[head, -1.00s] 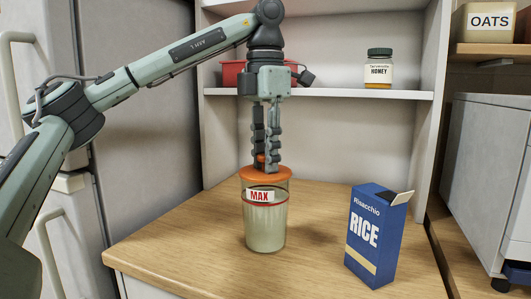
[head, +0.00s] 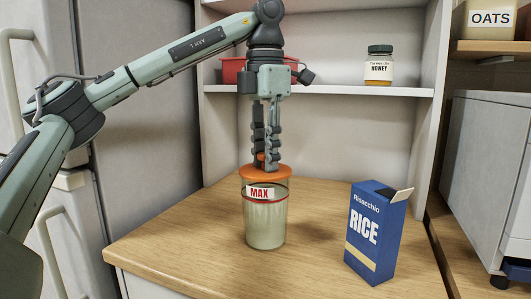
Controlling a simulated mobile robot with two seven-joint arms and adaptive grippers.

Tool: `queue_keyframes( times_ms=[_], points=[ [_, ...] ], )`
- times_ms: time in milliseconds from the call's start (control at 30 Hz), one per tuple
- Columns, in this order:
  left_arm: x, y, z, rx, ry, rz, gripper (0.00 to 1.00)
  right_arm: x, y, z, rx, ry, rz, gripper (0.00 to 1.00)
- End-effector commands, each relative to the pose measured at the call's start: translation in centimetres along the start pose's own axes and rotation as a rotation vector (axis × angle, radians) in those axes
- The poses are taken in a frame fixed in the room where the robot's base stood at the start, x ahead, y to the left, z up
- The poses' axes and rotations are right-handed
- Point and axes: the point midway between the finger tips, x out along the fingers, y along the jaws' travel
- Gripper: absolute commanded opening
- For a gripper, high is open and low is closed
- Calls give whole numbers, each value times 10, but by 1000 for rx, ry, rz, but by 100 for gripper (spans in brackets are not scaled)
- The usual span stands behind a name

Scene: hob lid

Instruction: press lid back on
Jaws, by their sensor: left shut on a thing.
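An orange lid (head: 280,173) lies over the mouth of a clear jar (head: 265,228) on the wooden worktop. The jar is filled with pale contents nearly up to a red line and a MAX label (head: 259,193). My left gripper (head: 265,163) points straight down above the jar and is shut on the lid's small knob, which is mostly hidden between the fingers. My right gripper is not in view.
An open blue rice box (head: 375,235) stands on the worktop (head: 190,240) right of the jar. A honey jar (head: 379,66) and a red container (head: 232,71) are on the shelf behind. The worktop left of the jar is clear.

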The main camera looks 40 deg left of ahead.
Motion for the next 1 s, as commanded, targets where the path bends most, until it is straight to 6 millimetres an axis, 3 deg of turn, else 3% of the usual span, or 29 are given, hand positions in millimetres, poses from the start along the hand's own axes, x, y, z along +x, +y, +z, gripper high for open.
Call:
queue_keyframes(
  times_ms=[800, 833, 1000],
  points=[
    [2, 0, 0, 0, 0, 0, 2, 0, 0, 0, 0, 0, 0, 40],
    [2, 0, 0, 0, 0, 0, 25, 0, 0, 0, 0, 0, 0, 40],
    [2, 0, 0, 0, 0, 0, 46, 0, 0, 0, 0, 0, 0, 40]
  ],
)
